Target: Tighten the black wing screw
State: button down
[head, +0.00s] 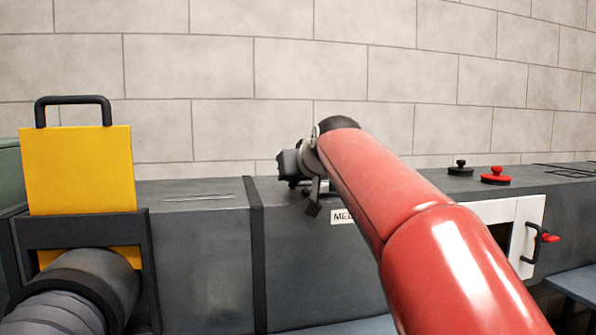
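A small black knob-like piece (460,168), which looks like the black wing screw, stands on top of the grey duct (205,255) at the right. Its wings are too small to make out clearly, and I cannot tell how tight it sits. My gripper (313,198) is over the duct's top near the middle of the picture, well to the left of the black piece and apart from it. My red arm hides part of the gripper. A dark finger points down, and I cannot tell whether the gripper is open or shut.
A similar red knob (495,176) stands just right of the black one. A white door (527,235) with a red-tipped handle (547,237) is on the duct's front. A yellow plate (80,170) with a black handle rises at the left. A brick wall stands behind.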

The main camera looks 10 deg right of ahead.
dwell(0.4)
jog(key=c, duration=1.5)
grip_release()
jog(key=shift+s, duration=0.1)
jog(key=v, duration=0.7)
jog(key=shift+s+a+r, duration=0.2)
jog(key=shift+s, duration=0.1)
